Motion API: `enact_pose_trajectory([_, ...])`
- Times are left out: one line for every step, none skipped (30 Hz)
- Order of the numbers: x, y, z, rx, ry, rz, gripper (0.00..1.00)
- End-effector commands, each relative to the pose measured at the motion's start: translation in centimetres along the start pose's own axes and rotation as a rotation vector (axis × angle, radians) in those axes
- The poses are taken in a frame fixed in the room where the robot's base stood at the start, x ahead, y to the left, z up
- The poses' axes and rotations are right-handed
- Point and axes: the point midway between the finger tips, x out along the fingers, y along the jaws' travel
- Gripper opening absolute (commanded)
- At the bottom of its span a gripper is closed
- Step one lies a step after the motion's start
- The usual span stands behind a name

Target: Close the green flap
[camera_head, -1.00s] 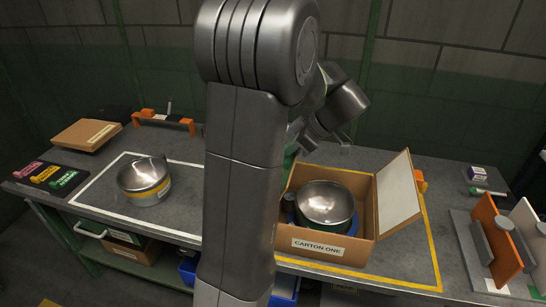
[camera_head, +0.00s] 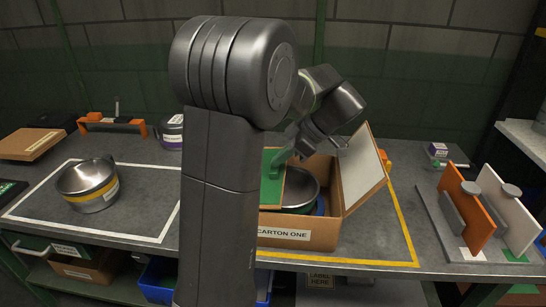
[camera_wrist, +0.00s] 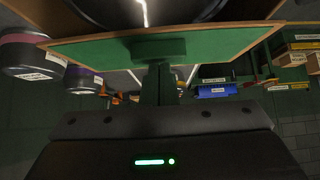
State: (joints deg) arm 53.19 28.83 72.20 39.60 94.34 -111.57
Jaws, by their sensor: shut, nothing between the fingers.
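The carton labelled CARTON ONE (camera_head: 325,232) stands on the bench with a steel pot (camera_head: 302,186) inside. Its green flap (camera_head: 267,192) is on the left side, tilted over the left part of the opening and partly covering the pot. It fills the upper wrist view as a wood-edged green panel (camera_wrist: 222,40). My gripper (camera_head: 280,164) is shut with nothing in it, at the flap's green face. In the wrist view the gripper (camera_wrist: 158,68) meets a dark green block on the panel; exact contact is unclear. The white-faced right flap (camera_head: 361,170) stands open, leaning outward.
A yellow-banded pot (camera_head: 88,184) sits inside a white outline at left. A purple-banded pot (camera_head: 172,132) stands behind it. An orange and white rack (camera_head: 478,212) is at right. My arm hides the bench left of the carton.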

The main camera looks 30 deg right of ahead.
Motion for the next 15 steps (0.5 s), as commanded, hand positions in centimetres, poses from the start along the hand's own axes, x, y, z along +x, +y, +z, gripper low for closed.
enact_pose_trajectory([0.5, 0.0, 0.9, 0.001, 0.0, 0.0, 0.0])
enact_pose_trajectory([0.6, 0.0, 1.1, 0.0, 0.0, 0.001, 0.0])
enact_pose_trajectory([0.8, 0.0, 1.5, 0.0, 0.0, 0.001, 0.0])
enact_pose_trajectory([0.9, 0.0, 1.7, 0.0, 0.0, 0.001, 0.0])
enact_pose_trajectory([1.0, 0.0, 1.9, 0.0, 0.0, 0.001, 0.0])
enact_pose_trajectory([1.1, 0.0, 2.2, 0.001, -0.001, 0.001, 0.0])
enact_pose_trajectory([1.2, 0.0, 2.5, 0.002, -0.001, 0.0, 0.0])
enact_pose_trajectory([1.4, 0.0, 2.7, 0.003, -0.001, -0.001, 0.0])
enact_pose_trajectory([1.5, -0.1, 2.9, 0.004, -0.001, -0.002, 0.0])
enact_pose_trajectory([1.7, -0.1, 3.1, 0.005, -0.002, -0.003, 0.0])
enact_pose_trajectory([1.8, -0.1, 3.3, 0.007, -0.002, -0.005, 0.0])
enact_pose_trajectory([2.0, -0.1, 3.5, 0.008, -0.002, -0.007, 0.0])
enact_pose_trajectory([2.1, -0.1, 3.7, 0.009, -0.002, -0.007, 0.0])
enact_pose_trajectory([2.1, -0.1, 3.8, 0.009, -0.002, -0.007, 0.0])
enact_pose_trajectory([2.2, -0.1, 3.9, 0.009, -0.003, -0.006, 0.0])
